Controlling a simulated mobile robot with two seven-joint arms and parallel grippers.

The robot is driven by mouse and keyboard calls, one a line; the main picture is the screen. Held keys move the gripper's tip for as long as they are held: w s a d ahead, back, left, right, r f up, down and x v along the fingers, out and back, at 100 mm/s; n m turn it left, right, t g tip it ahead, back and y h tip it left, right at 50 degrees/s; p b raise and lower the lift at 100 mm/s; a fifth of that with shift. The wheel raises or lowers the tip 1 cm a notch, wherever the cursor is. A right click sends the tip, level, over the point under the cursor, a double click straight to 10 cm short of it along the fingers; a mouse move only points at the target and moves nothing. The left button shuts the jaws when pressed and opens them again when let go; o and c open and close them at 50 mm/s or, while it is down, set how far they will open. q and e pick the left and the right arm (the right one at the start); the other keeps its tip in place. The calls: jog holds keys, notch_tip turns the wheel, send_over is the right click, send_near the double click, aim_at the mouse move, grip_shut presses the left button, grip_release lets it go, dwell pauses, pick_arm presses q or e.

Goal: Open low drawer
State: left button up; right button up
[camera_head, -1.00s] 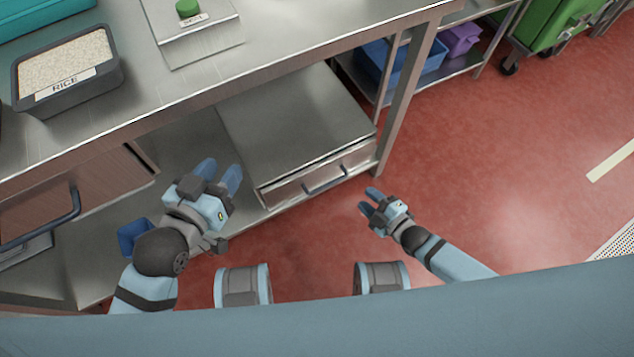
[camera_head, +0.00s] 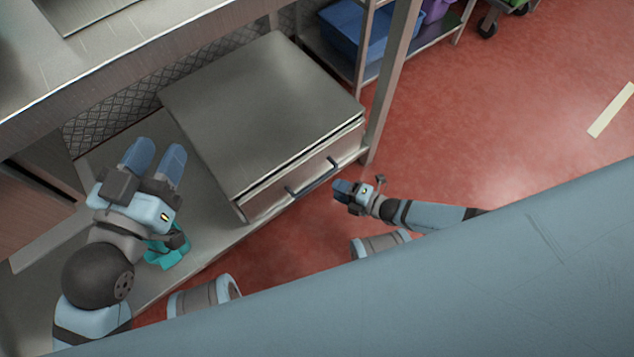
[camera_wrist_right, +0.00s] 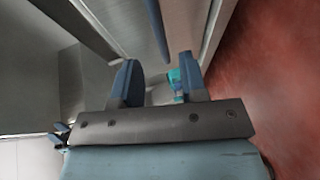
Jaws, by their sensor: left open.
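The low drawer is in a steel cabinet on the bottom shelf in the head view; its front (camera_head: 275,203) looks closed. Its dark bar handle (camera_head: 314,178) crosses the front. My right gripper (camera_head: 342,187) is close to the right of the handle and apart from it. The right wrist view shows its two fingers (camera_wrist_right: 158,75) spread with nothing between them. A dark bar (camera_wrist_right: 157,28), seemingly the handle, is ahead of the fingers. My left gripper (camera_head: 157,157) is open and empty over the shelf, left of the cabinet.
A steel table leg (camera_head: 390,90) rises beside the cabinet's right end. The counter edge (camera_head: 130,75) runs above at left. A blue bin (camera_head: 350,38) sits on a rack behind. A teal object (camera_head: 168,250) shows under my left gripper. Red floor is clear at right.

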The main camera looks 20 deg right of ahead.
aim_at(318, 180)
pick_arm(q)
jog(key=shift+w+a+r+m+t+h+b, duration=0.15)
jog(key=shift+w+a+m+t+h+b, duration=0.15)
jog(key=shift+m+b, duration=0.3)
jog(key=shift+w+a+r+m+t+h+b, duration=0.15)
jog(key=shift+w+m+t+b, duration=0.25)
jog(key=shift+b, duration=0.3)
pick_arm(e)
jog(key=shift+x, duration=3.85)
pick_arm(q)
jog(key=shift+f, duration=0.1)
pick_arm(e)
grip_shut()
